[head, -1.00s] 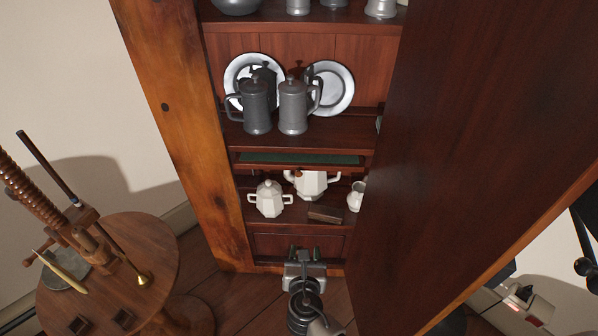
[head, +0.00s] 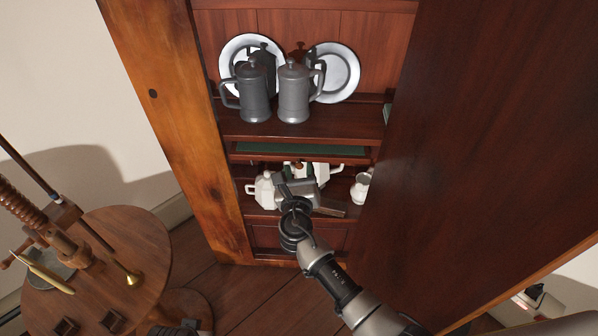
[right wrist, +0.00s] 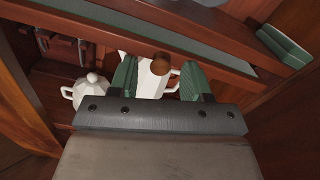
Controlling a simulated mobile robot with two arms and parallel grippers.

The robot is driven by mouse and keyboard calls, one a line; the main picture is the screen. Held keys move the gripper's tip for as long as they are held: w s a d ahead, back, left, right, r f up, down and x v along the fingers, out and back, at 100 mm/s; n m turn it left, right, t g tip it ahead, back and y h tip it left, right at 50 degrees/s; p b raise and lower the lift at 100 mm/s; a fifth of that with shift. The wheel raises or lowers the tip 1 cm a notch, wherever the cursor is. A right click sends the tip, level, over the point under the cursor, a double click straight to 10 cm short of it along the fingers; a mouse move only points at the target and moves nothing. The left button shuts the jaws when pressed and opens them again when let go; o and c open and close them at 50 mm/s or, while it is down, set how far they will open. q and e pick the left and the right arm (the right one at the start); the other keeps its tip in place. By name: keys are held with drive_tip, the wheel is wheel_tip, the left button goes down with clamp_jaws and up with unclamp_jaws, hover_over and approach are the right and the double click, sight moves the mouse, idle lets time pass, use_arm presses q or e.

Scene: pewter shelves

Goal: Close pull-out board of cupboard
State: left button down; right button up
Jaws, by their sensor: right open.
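The tall wooden cupboard (head: 166,110) stands open. Its pull-out board (head: 300,150) is a wooden-edged panel with a green top under the tankard shelf. It also crosses the top of the right wrist view (right wrist: 170,32) on a slant. My right gripper (head: 297,170) is open just below the board's front edge, in front of the white teapot. In the right wrist view its green fingers (right wrist: 158,75) are spread with a round brown knob (right wrist: 161,62) between them. I cannot tell whether they touch it. My left gripper is not recognisable in view.
The open cupboard door (head: 470,130) fills the right side. Two pewter tankards (head: 293,92) and two plates (head: 334,72) stand above the board. A white sugar bowl (head: 262,188) and teapot (right wrist: 146,82) stand below it. A round wooden table (head: 110,260) is at left.

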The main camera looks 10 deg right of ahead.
sight(300, 157)
drive_tip(key=shift+w, duration=0.2)
use_arm(q)
drive_tip(key=shift+r, duration=0.15)
